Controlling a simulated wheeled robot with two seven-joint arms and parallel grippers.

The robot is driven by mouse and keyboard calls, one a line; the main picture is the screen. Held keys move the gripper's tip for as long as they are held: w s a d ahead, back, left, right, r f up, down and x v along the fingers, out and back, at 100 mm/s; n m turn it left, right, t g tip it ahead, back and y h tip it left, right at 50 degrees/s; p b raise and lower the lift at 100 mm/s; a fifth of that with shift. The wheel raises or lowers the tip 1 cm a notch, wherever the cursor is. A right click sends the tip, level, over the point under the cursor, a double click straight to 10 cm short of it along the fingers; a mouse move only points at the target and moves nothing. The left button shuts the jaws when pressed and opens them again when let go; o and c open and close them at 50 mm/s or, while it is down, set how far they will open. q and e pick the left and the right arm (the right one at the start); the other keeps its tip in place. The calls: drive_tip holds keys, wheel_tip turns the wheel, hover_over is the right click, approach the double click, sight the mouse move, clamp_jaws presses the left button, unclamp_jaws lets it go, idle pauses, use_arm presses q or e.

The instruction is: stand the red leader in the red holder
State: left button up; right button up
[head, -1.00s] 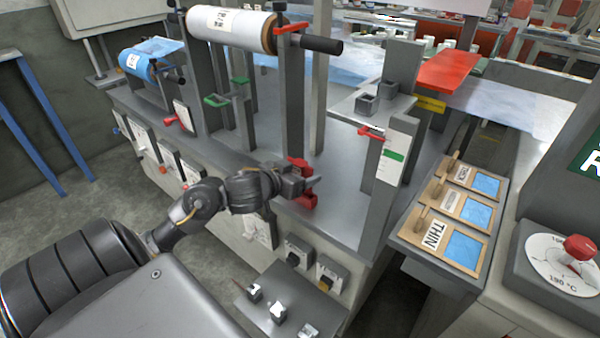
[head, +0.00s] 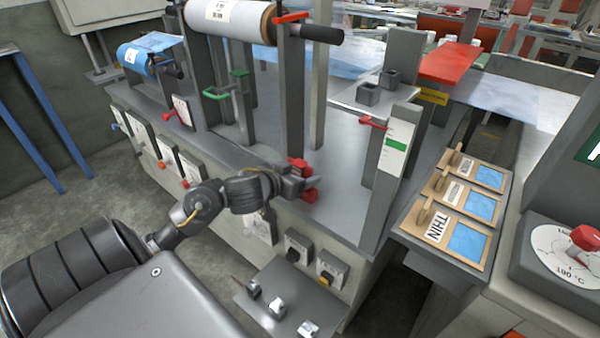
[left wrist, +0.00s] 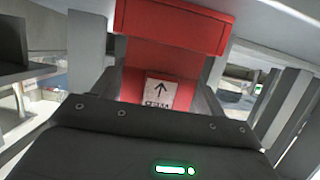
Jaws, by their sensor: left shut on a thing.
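My left gripper (head: 305,184) is at the front edge of the grey machine deck and is shut on a red piece (head: 298,165), which I take for the red leader. Red shows on both sides of the jaws in the head view. In the left wrist view the red leader (left wrist: 135,82) fills the space beyond the gripper's dark body. It has a wide red bar (left wrist: 150,28) across its top and a white label with a black arrow. Its lower end is hidden by the gripper. I cannot tell which part is the red holder. My right gripper is not in view.
Upright grey posts (head: 293,90) stand behind the gripper, and a grey post with a white-green scale (head: 395,150) stands to its right. Two grey open blocks (head: 367,93) sit on a raised shelf. A red plate (head: 448,62) lies farther back. The deck right of the gripper is clear.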

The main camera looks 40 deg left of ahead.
use_arm(q)
drive_tip(key=shift+f+b, duration=0.6)
drive_tip(key=shift+f, duration=0.3)
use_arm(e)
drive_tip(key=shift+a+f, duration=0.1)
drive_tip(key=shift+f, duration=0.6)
use_arm(q)
drive_tip(key=o, duration=1.1)
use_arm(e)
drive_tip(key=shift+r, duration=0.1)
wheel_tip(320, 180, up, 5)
use_arm(q)
drive_tip(key=p+v, duration=0.6)
drive_tip(key=v, duration=0.5)
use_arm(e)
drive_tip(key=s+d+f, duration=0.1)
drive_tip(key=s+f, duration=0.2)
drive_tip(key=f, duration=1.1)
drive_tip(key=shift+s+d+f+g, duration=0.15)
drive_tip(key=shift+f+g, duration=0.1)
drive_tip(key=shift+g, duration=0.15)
use_arm(q)
drive_tip(key=shift+w, duration=0.1)
